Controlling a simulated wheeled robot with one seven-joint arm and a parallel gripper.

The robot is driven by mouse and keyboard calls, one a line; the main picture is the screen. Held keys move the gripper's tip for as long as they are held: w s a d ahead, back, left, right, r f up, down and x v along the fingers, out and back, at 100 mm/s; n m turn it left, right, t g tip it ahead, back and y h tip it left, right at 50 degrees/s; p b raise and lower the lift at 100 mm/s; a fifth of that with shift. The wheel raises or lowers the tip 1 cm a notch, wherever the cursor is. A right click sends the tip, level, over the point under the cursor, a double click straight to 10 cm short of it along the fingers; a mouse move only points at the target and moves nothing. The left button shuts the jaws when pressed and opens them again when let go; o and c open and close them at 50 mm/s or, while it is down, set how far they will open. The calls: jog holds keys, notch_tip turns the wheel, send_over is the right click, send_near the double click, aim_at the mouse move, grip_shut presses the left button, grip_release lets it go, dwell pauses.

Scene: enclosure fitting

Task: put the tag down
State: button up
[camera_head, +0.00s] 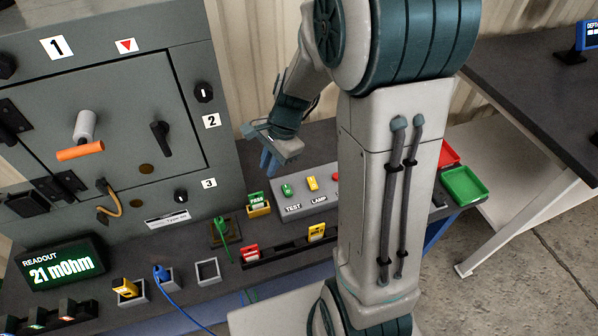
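A green tag marked PASS (256,198) stands upright in a small yellow holder (259,210) on the bench, in front of the grey cabinet. My gripper (268,166) is above and slightly right of it, fingers pointing down, apart from the tag in the picture. The blue fingers look close together, and I cannot tell whether they are open or shut. No tag shows between them. A red tag (250,253) and a yellow tag (316,232) stand in a black rack (285,248) nearer the front. My arm hides part of the bench to the right.
The grey cabinet (120,120) with knobs and an orange handle rises at left. A button box (308,196) stands right of the PASS tag. A readout (62,268) shows 21 mOhm. Small holders, one empty (207,271), line the front. A green tray (466,186) is at right.

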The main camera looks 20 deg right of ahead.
jog(key=s+d+r+n+t+h, duration=0.2)
jog(key=s+d+r+n+h, duration=0.1)
jog(key=s+r+n, duration=0.7)
jog(key=s+d+n, duration=0.1)
jog(key=s+n, duration=0.2)
jog(key=s, duration=0.1)
jog(key=shift+d+r+h, duration=0.15)
jog(key=shift+r+h, duration=0.15)
jog(key=shift+r, duration=0.1)
